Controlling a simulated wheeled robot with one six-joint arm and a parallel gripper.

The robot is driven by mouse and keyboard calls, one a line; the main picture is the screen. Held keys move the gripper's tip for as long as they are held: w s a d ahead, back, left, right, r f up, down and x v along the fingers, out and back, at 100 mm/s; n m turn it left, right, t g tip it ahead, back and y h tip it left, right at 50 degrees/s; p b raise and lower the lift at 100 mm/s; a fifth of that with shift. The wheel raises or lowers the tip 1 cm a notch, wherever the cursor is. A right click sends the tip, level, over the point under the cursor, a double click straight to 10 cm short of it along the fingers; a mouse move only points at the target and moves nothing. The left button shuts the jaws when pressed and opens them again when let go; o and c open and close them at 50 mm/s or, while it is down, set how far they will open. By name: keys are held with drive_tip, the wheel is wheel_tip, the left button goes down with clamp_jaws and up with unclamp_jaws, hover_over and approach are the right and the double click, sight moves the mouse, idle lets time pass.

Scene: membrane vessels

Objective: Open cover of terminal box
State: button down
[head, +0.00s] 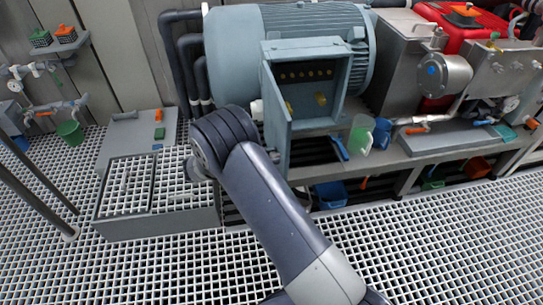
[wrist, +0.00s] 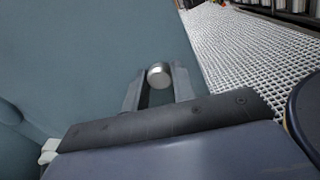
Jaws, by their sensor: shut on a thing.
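The terminal box (head: 310,47) is a blue-grey box on the side of the large motor. Its cover (head: 277,125) stands swung out at the left side of the opening, and the row of terminals and brass pieces inside shows. In the wrist view the cover (wrist: 95,60) is a broad blue-grey face with a round silver knob (wrist: 159,74). My gripper (wrist: 159,86) is shut on the knob, one finger on each side. In the head view my arm covers the gripper and the knob.
The motor (head: 235,50) stands behind the box. A green jug (head: 360,138) and a blue item (head: 382,133) stand right of it on the grey bench. A grating-topped block (head: 160,222) lies left of my arm. The grating floor in front is mostly clear.

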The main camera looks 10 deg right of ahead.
drive_tip(key=shift+a, duration=0.15)
idle(0.3)
drive_tip(key=c, duration=1.2)
unclamp_jaws()
drive_tip(key=shift+o, duration=0.2)
drive_tip(key=shift+a, duration=0.15)
